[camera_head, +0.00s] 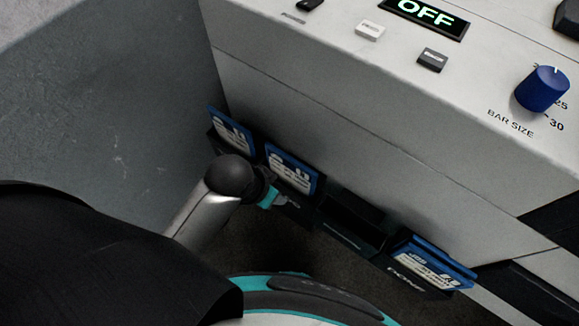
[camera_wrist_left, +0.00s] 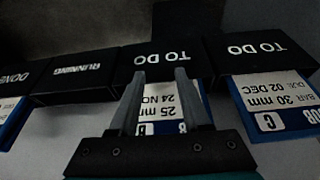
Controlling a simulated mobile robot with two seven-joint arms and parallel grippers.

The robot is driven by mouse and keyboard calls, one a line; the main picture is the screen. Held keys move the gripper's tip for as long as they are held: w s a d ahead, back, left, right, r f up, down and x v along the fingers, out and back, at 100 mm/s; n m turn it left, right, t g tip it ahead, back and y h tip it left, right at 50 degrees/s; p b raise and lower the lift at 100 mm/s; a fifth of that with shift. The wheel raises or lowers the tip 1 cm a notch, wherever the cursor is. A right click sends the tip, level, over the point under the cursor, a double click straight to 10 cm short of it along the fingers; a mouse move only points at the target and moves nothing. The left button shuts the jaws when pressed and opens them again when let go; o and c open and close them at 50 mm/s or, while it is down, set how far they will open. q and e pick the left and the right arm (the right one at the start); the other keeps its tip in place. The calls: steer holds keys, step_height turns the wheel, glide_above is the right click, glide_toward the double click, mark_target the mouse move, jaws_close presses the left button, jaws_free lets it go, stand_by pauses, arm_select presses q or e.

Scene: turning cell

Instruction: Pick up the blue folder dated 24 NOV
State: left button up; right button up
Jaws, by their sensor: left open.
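The blue folder dated 24 NOV (camera_wrist_left: 161,115), with a white label reading 25 mm, stands upside down in the left wrist view in a black TO DO pocket (camera_wrist_left: 150,62). In the head view it is the second blue folder from the left (camera_head: 291,174). My left gripper (camera_wrist_left: 160,74) is open, its two fingers showing on either side of the label. I cannot tell whether they touch the folder. In the head view the gripper (camera_head: 282,199) is just below this folder, partly hidden by my wrist. My right gripper is not in view.
Another blue folder, dated 02 DEC (camera_wrist_left: 272,100), stands in the neighbouring TO DO pocket (camera_wrist_left: 250,55). The RUNNING pocket (camera_wrist_left: 75,72) looks empty. The DONE pocket (camera_head: 408,277) holds a third blue folder (camera_head: 430,262). A grey wall panel (camera_head: 110,110) closes the left side.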

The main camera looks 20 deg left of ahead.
arm_select(q)
steer(key=d+r+m+h+p, duration=0.2)
steer(key=d+r+m+p, duration=0.15)
steer(key=r, duration=0.85)
step_height(320, 180, up, 5)
steer(key=m+g+y, duration=0.4)
steer(key=m, duration=1)
glide_above(290, 166)
steer(key=f+b, duration=0.1)
steer(key=f, duration=0.2)
steer(key=f+b, duration=0.1)
steer(key=f, duration=0.6)
steer(key=shift+w+d+b, duration=0.15)
steer(key=shift+w+b, duration=0.2)
steer(key=shift+b, duration=0.05)
steer(key=f, duration=0.2)
steer(key=f+b, duration=0.1)
steer(key=f, duration=0.2)
steer(key=shift+s+a+f, duration=0.1)
steer(key=shift+a, duration=0.1)
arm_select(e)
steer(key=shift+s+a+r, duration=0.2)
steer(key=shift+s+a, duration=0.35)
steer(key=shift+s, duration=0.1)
arm_select(q)
jaws_close()
